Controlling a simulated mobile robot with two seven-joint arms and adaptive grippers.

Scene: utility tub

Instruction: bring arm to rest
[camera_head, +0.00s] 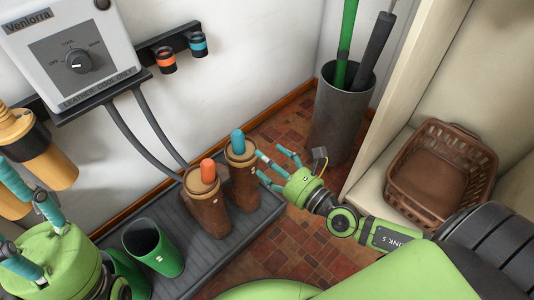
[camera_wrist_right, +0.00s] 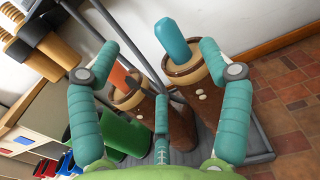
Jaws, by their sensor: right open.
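My right gripper (camera_head: 272,168) is open and empty, just right of the brown boot with the teal plug (camera_head: 241,172). In the right wrist view its teal fingers (camera_wrist_right: 160,80) are spread wide, with the boots beyond them. I cannot tell whether any finger touches a boot. A second brown boot (camera_head: 205,211), with an orange plug in its top, stands to the left. Both boots stand upright on a grey tray (camera_head: 257,222). My left gripper (camera_head: 18,215) is at the lower left edge, partly cut off, with its fingers apart and nothing seen between them.
Green boots (camera_head: 155,250) stand at the tray's left. A grey bin (camera_head: 340,125) holding long handles stands behind my right gripper. A brown basket (camera_head: 440,165) sits in a shelf at right. A control box (camera_head: 70,50) hangs on the wall. Tiled floor (camera_head: 290,250) lies below my right arm.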

